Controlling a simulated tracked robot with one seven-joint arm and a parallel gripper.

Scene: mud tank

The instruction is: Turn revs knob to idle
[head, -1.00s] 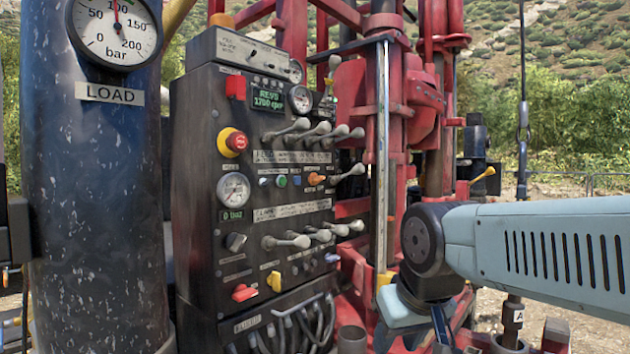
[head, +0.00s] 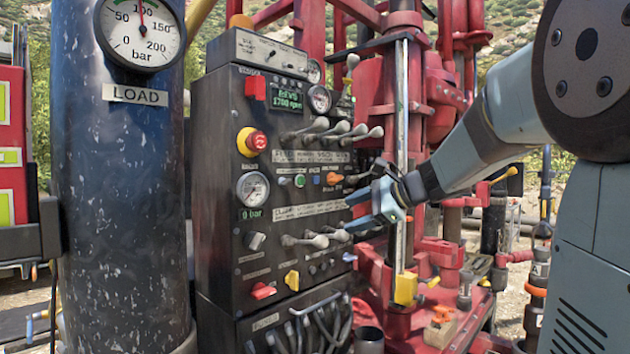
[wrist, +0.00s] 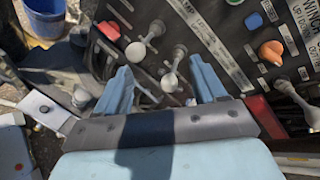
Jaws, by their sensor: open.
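The black control panel (head: 225,160) stands in the middle of the head view, its small screen (head: 287,97) reading about 1700 rpm under a REVS heading. My gripper (head: 354,210) is open and empty at the panel's right side, below the orange knob. In the wrist view its fingers (wrist: 160,68) point towards lever handles (wrist: 169,82).
Upper levers (head: 330,132) and lower levers (head: 315,238) stick out from the panel. A red emergency stop (head: 256,143) sits at left. A dark column with a pressure gauge (head: 140,30) stands left of the panel; the red rig (head: 440,100) is behind my arm.

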